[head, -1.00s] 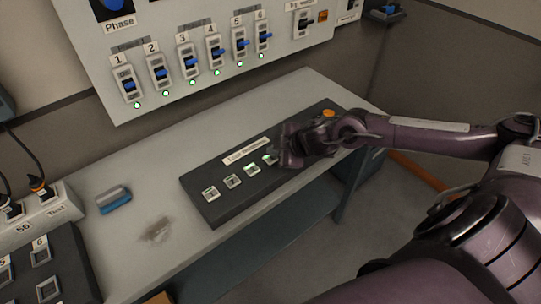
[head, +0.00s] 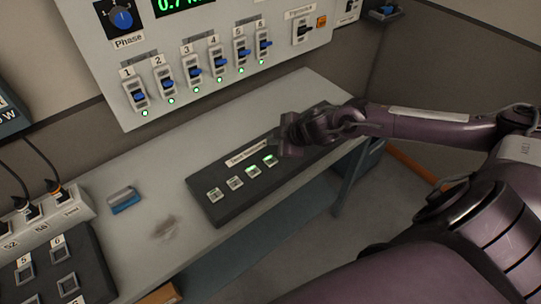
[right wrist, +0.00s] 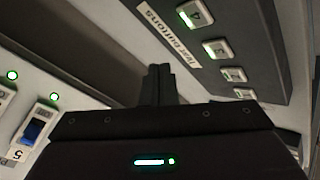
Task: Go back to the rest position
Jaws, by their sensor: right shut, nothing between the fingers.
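My right gripper (head: 287,138) comes in from the right in the head view. It is shut and empty, over the far part of the dark button box (head: 212,213). In the right wrist view its closed fingers (right wrist: 159,84) show beside the box, apart from the buttons. The box has a row of square buttons; two glow green, one of them nearest the gripper (head: 270,160). The nearer button (head: 214,195) looks unlit. My arm and gripper hide the far end of the box. My left gripper is not in view.
The wall panel carries several numbered blue faders (head: 167,80) with green lights below and a phase dial (head: 122,17). A blue and grey block (head: 124,200) lies on the bench (head: 140,240). A plug strip and another button box stand at left.

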